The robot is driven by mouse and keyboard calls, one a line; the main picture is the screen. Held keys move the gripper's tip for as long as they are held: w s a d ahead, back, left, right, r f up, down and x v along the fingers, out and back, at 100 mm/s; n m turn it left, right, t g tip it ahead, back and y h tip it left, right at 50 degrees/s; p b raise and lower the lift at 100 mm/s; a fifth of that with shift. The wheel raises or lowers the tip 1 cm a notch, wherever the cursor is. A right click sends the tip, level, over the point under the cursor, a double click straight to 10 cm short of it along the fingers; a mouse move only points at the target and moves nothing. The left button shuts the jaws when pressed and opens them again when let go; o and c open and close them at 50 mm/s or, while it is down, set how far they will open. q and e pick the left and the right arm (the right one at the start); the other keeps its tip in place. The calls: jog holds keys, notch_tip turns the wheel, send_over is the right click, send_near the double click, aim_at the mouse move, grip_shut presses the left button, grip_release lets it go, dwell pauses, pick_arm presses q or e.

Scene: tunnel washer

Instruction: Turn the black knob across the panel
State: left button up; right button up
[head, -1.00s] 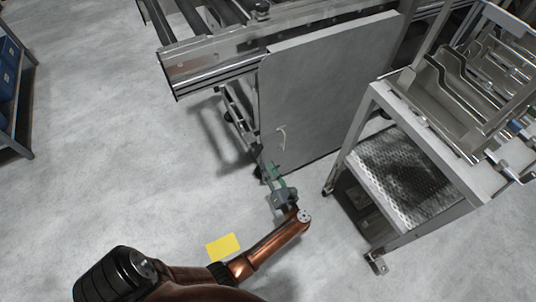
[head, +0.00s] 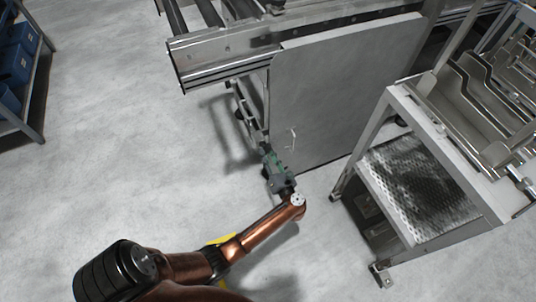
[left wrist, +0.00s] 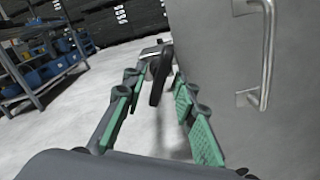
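The black knob (left wrist: 158,84) is an elongated black lever on a metal mount beside the left edge of the grey panel (left wrist: 225,60). The panel also shows in the head view (head: 335,95). My left gripper (left wrist: 153,76) is open, with green-padded fingers on either side of the knob in the left wrist view. I cannot tell whether either finger touches it. In the head view my left gripper (head: 267,154) is at the panel's lower left edge and hides the knob. My right gripper is not in view.
A metal bar handle (left wrist: 267,50) stands out from the panel right of the fingers. A metal cart (head: 420,185) stands to the right, and a shelf with blue bins (head: 15,65) at the far left. The floor on the left is clear.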

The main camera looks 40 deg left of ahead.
pick_arm(q)
grip_shut()
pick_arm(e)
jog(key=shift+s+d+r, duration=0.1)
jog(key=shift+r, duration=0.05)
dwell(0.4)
pick_arm(q)
jog(key=shift+m+p, duration=0.3)
jog(key=shift+m, duration=0.1)
jog(key=m+p, duration=0.3)
jog(key=m, duration=0.4)
jog(key=shift+d+r+m, duration=0.1)
jog(key=shift+m, duration=0.2)
jog(key=shift+m+p, duration=0.7)
jog(key=shift+m, duration=1.2)
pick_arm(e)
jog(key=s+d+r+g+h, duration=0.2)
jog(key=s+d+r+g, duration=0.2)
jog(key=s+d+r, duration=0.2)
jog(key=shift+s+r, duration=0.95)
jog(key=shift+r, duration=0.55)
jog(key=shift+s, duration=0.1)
